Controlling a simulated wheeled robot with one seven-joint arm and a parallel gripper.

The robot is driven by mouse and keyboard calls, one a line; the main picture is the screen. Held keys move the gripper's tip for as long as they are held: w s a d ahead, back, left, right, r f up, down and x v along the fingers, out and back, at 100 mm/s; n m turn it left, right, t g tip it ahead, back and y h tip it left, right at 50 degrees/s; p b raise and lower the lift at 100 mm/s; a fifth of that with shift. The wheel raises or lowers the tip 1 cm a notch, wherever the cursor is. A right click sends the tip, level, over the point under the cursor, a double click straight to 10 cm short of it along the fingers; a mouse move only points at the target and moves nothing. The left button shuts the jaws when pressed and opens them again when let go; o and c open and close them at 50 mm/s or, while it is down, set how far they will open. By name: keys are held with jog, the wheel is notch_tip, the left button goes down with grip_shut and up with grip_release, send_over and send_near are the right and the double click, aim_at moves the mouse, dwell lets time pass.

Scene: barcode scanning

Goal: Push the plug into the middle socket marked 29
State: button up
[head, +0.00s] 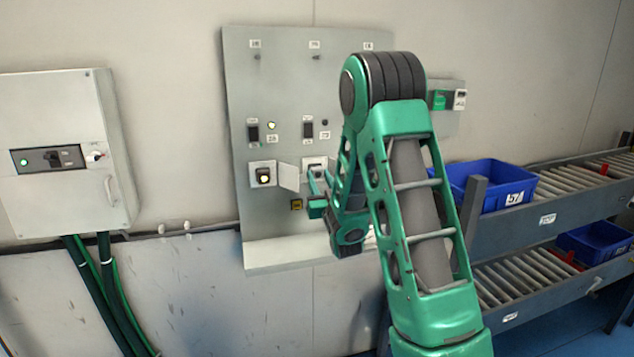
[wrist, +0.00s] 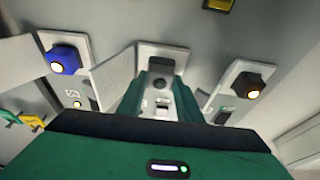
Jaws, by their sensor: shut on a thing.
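The middle socket (head: 315,162) has a pale plate on the grey panel, below a switch and a small label I cannot read surely. It also shows in the wrist view (wrist: 172,50), just ahead of my fingertips. My gripper (head: 315,182) reaches the panel from the front. In the wrist view its two green fingers (wrist: 164,75) close on the dark plug (wrist: 166,66), which lies in line with the middle plate. The fingers and glare hide most of the plug, so I cannot tell how deep it sits.
The left socket (head: 263,174) holds a black plug with a lit face; an open flap (head: 289,177) stands beside it. A blue plug (wrist: 65,60) fills the other neighbouring socket. A yellow block (head: 296,204) is below. A conveyor with blue bins (head: 508,185) stands right.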

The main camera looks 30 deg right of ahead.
jog(key=shift+w+d, duration=0.15)
jog(key=shift+w, duration=0.35)
dwell(0.3)
jog(key=o, duration=1)
jog(key=shift+o, duration=0.2)
jog(key=v, duration=1)
jog(key=shift+s+f, duration=0.2)
jog(key=shift+s, duration=0.15)
